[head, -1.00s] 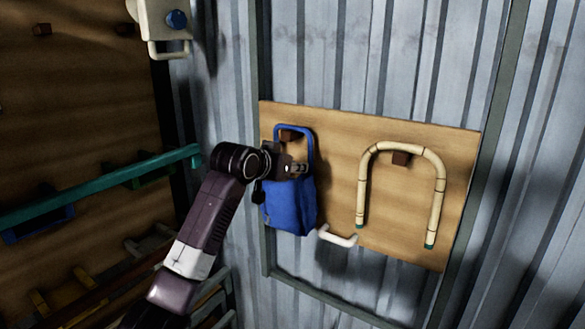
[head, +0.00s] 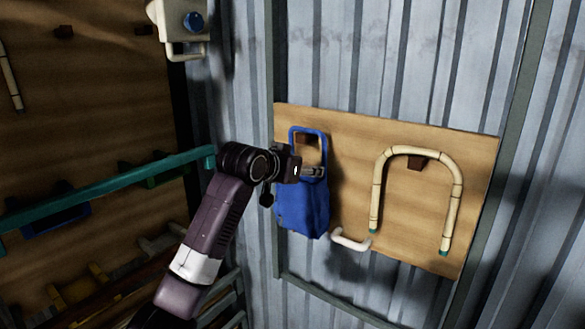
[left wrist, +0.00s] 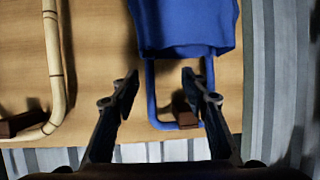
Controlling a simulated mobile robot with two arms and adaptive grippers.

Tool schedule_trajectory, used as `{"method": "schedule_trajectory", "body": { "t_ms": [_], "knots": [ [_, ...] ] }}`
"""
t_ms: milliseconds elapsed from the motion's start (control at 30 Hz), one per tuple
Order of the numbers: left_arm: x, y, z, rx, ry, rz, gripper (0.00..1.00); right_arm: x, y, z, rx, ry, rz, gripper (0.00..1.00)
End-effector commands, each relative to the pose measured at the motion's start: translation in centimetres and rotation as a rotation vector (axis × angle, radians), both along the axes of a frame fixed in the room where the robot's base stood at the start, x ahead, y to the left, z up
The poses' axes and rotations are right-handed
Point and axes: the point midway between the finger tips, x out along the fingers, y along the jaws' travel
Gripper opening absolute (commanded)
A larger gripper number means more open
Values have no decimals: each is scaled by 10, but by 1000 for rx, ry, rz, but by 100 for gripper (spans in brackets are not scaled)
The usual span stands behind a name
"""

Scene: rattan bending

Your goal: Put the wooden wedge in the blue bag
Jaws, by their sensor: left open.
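The blue bag (head: 303,207) hangs by its handle from a small brown peg on a wooden board. In the left wrist view the bag (left wrist: 187,25) appears upside down, its handle (left wrist: 152,95) around the peg (left wrist: 182,108). My left gripper (head: 313,172) is in front of the bag's upper part, near its mouth. I see no wooden wedge; the inside of the bag is hidden. My right gripper is not in view.
A bent rattan arch (head: 416,152) hangs on the wooden board (head: 350,185), right of the bag. A teal bar (head: 110,188) juts out at left. A cream box (head: 180,22) is at upper left.

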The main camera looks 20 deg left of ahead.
Motion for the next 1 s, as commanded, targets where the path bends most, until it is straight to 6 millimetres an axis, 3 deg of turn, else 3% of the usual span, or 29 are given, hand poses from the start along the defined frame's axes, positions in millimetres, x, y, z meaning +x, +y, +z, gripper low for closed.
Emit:
{"method": "schedule_trajectory", "body": {
  "t_ms": [300,500,1000],
  "knots": [
    [-53,14,24,1,-4,0,41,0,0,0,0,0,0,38],
    [-77,20,34,0,-3,0,41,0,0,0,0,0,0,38],
    [-86,22,36,0,0,0,41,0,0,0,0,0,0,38]
  ]
}}
